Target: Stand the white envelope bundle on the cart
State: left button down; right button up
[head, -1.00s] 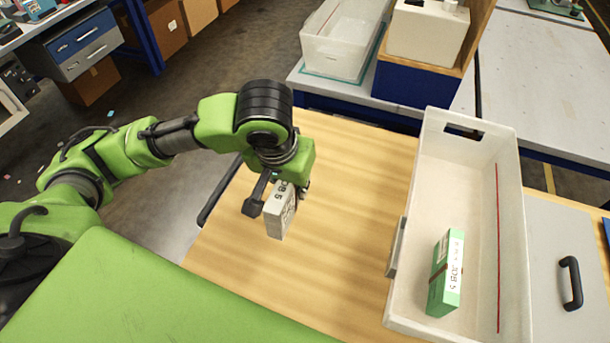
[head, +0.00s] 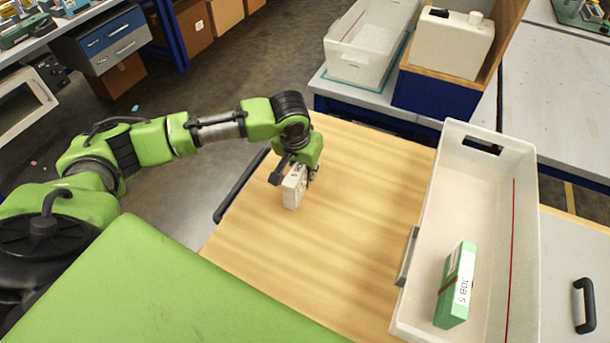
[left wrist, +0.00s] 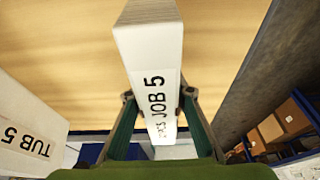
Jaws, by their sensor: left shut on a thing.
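The white envelope bundle (head: 291,190) is upright in my left gripper (head: 295,174), over the far left part of the wooden cart top (head: 345,235). The left gripper is shut on it, one finger on each side. In the left wrist view the white bundle (left wrist: 150,55) carries a "JOB 5" label and stands out between the fingers (left wrist: 155,112). I cannot tell whether its lower end touches the cart top. My right gripper is not in view.
A white tub (head: 490,180) on the right holds a green bundle (head: 455,285) marked "JOB 5". The tub's "TUB 5" label (left wrist: 25,138) shows in the left wrist view. A dark handle rail (head: 240,187) runs along the cart's left edge. The cart's middle is clear.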

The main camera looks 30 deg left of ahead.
aim_at(299, 168)
pick_arm(q)
jog(key=shift+f, duration=1.2)
jog(key=shift+s, duration=0.1)
jog(key=c, duration=1.8)
grip_release()
jog(key=shift+f, duration=0.15)
jog(key=shift+o, duration=0.2)
jog(key=v, duration=1.2)
